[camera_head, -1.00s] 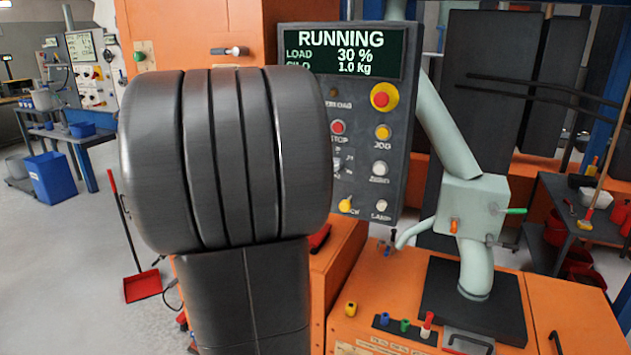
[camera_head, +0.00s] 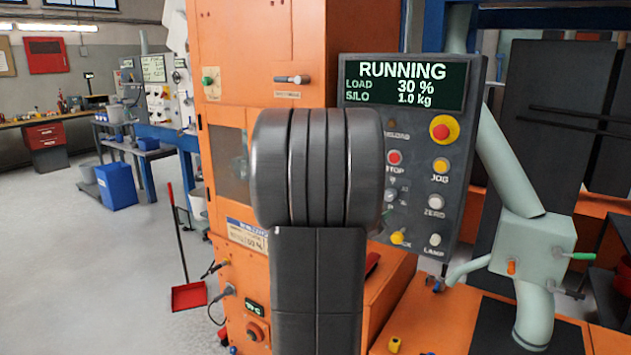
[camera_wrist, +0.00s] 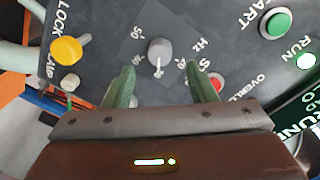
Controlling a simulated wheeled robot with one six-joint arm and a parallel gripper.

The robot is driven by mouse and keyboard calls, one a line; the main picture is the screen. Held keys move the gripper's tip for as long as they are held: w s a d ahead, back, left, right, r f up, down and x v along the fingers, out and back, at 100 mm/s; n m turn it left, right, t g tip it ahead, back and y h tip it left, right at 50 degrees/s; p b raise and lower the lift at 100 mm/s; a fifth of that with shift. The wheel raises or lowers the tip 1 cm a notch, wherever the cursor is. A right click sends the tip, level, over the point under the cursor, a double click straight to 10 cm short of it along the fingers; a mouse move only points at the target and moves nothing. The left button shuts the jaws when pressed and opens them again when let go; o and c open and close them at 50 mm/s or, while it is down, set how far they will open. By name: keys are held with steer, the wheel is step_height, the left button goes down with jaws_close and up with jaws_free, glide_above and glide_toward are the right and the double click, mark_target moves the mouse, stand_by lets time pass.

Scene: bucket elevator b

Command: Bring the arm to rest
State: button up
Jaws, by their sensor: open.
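My arm (camera_head: 315,180) stands upright in the middle of the head view, with a thick black rounded joint in front of the control panel (camera_head: 462,120). The fingers point at the panel face. A grey dial knob (camera_wrist: 158,52) with a Hz scale lies just beyond the fingertips, between them in the picture. The fingers look clear of it, but the exact gap cannot be told.
The screen (camera_head: 403,83) reads RUNNING, load 30 %, silo 1.0 kg. A red stop button (camera_wrist: 215,82), green start button (camera_wrist: 276,23) and yellow knob (camera_wrist: 66,51) surround the dial. A grey-green pipe (camera_head: 535,245) stands right. The floor (camera_head: 80,260) at left is open, with a red dustpan (camera_head: 188,296).

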steer(key=shift+x, duration=2.4)
steer(key=shift+s, duration=0.1)
steer(key=f+v, duration=0.1)
steer(key=v, duration=1.3)
steer(key=x, duration=0.4)
steer(key=r+x, duration=0.1)
steer(key=x, duration=0.9)
steer(key=shift+r+p, duration=0.15)
steer(key=shift+p, duration=0.25)
steer(key=n+p, duration=0.5)
steer(key=n, duration=0.7)
glide_toward(389, 195)
steer(key=shift+a+f+h, duration=0.35)
steer(key=shift+f+h, duration=0.05)
steer(key=shift+f, duration=0.05)
